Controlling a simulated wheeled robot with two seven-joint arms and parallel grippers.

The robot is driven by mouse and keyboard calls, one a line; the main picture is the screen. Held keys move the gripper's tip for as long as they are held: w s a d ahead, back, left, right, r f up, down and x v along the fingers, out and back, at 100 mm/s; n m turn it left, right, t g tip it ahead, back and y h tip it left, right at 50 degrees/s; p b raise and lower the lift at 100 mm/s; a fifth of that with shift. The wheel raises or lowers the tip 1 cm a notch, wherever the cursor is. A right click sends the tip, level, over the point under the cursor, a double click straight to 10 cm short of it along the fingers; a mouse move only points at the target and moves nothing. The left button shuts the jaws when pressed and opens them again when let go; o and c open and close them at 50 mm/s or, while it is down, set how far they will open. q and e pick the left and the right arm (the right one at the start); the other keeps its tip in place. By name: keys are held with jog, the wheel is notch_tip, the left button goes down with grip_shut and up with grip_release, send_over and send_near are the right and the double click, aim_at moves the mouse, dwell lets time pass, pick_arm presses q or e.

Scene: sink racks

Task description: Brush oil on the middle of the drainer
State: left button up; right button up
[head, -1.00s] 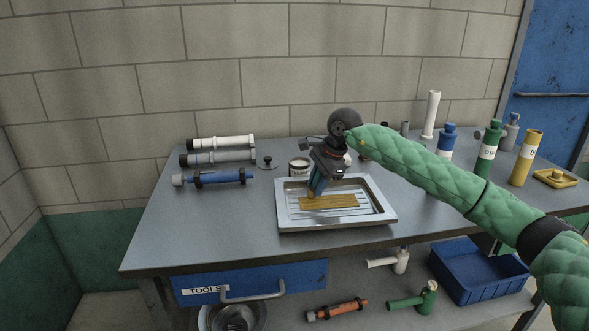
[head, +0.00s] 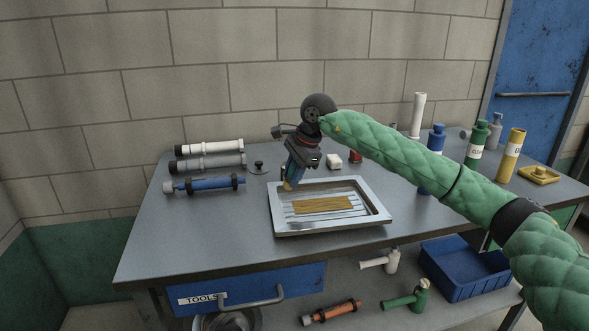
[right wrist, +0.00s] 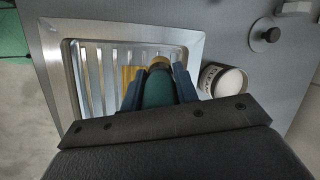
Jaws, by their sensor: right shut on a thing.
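The drainer (head: 381,212) is a shallow metal tray with slats on the bench. A yellow-brown patch (head: 322,204) covers the middle of its slats; part of it shows in the right wrist view (right wrist: 129,75). My right gripper (head: 294,171) is shut on a brush with a teal handle (right wrist: 158,90) and a tan tip (head: 289,185). The tip is by the drainer's far left rim, left of the patch. I cannot tell whether it touches the metal. My left gripper is not in view.
An open labelled tin (right wrist: 222,80) stands just beyond the drainer. Pipes (head: 210,162) and a blue tube (head: 205,184) lie at left. The bench front left is clear.

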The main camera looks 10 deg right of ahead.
aim_at(293, 162)
jog(key=shift+r+p, duration=0.3)
jog(key=shift+r, duration=1.4)
